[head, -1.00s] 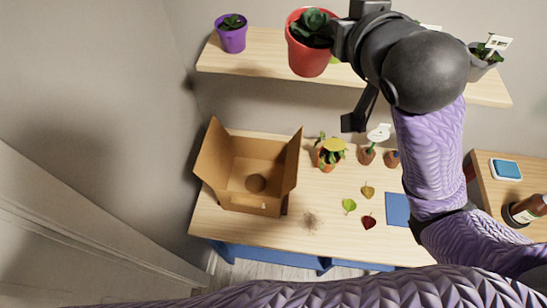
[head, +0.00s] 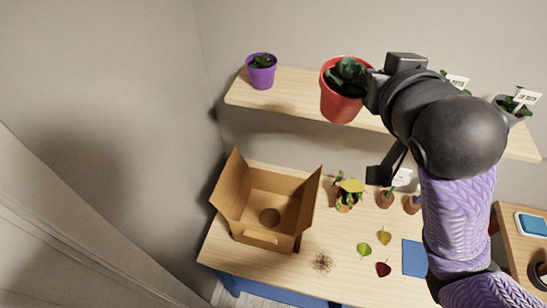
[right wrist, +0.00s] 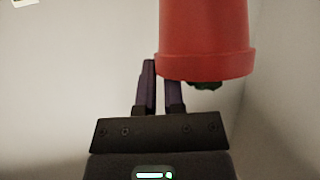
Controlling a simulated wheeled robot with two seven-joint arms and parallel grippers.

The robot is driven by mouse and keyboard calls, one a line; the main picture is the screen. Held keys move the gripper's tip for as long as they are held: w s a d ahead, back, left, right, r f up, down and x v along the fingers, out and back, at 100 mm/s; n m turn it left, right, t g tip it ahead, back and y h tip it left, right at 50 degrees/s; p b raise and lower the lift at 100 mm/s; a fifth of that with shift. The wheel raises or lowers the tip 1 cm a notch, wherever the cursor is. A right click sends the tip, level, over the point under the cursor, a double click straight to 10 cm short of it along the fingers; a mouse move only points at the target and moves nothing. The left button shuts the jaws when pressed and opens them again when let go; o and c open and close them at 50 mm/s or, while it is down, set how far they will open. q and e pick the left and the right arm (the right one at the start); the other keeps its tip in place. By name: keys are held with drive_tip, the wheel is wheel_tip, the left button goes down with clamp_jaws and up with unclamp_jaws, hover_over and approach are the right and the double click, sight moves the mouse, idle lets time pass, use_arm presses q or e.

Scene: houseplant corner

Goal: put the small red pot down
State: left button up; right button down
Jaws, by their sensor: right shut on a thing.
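The small red pot (head: 340,104) holds a dark green succulent and shows upright in the head view, in front of the wall shelf (head: 300,92). Its base overlaps the shelf's front edge in the picture; I cannot tell whether it touches the shelf. My right gripper (head: 371,88) is shut on the pot's rim from the right. In the right wrist view the red pot (right wrist: 205,35) appears upside down, with the two fingers (right wrist: 160,80) at its rim. My left gripper is not in view.
A purple pot (head: 261,74) stands at the shelf's left end, and a grey pot (head: 515,108) at its right. Below, the table (head: 290,272) bears an open cardboard box (head: 232,200), small terracotta pots, leaves and a blue mat (head: 415,258). The shelf is bare between the purple and red pots.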

use_arm(q)
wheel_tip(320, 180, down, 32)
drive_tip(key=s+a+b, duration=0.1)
drive_tip(key=b, duration=3)
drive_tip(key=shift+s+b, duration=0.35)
drive_tip(key=shift+b, duration=0.05)
use_arm(e)
drive_tip(key=s+f+n+g+y, duration=0.2)
drive_tip(key=f+n+y, duration=0.3)
drive_tip(key=f, duration=1.6)
drive_tip(key=s+f+n+g+y, duration=0.2)
drive_tip(key=f+n+y, duration=0.3)
drive_tip(key=f, duration=1.6)
drive_tip(key=shift+s+n+g+y, duration=0.4)
drive_tip(key=shift+g+y, duration=0.3)
drive_tip(key=shift+g, duration=0.2)
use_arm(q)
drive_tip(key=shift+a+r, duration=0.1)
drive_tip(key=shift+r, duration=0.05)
use_arm(e)
drive_tip(key=shift+d+r, duration=0.1)
